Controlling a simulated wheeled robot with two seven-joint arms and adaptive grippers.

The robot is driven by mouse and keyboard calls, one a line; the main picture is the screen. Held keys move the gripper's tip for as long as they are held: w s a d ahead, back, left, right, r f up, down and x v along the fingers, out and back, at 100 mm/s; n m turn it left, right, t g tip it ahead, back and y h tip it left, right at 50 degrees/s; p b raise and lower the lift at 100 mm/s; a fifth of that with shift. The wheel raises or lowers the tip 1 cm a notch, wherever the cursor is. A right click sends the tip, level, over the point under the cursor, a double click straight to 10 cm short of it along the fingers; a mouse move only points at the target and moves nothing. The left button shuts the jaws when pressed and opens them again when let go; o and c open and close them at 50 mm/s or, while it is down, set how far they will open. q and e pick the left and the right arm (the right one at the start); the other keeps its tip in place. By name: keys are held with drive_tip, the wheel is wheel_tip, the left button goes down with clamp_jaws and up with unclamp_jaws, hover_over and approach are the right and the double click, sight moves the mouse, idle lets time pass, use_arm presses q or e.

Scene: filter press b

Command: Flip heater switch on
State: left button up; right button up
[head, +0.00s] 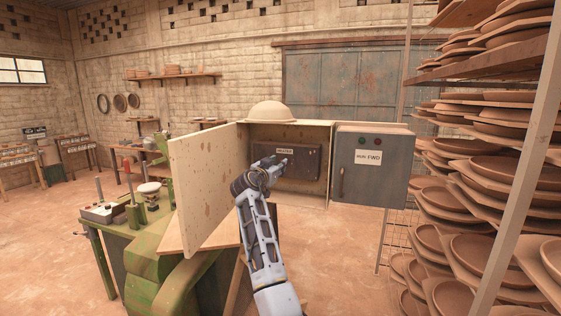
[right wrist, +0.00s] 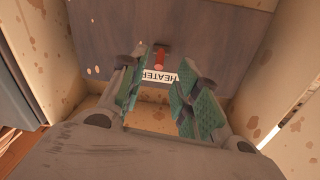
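A dark heater panel (head: 308,167) with a white HEATER label (head: 285,151) is mounted inside an open, pale wooden cabinet (head: 325,128). In the right wrist view the panel (right wrist: 100,35) shows a red heater switch lever (right wrist: 160,56) beside the label (right wrist: 158,76), which appears upside down. My right gripper (head: 276,163) is in front of the panel and hides part of it in the head view. In the right wrist view its fingers (right wrist: 161,85) are apart and empty, with the lever in line with the gap between them. I cannot tell whether they touch it. My left gripper is not in view.
The cabinet door (head: 207,185) stands open on the left. A grey box (head: 371,170) with a RUN FWD label is on the right. A pottery rack (head: 465,215) stands farther right. A green bench (head: 115,222) with tools stands left.

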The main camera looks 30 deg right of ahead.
drive_tip(key=shift+p+x, duration=0.45)
drive_tip(key=shift+x, duration=1.3)
drive_tip(key=shift+c, duration=0.5)
clamp_jaws()
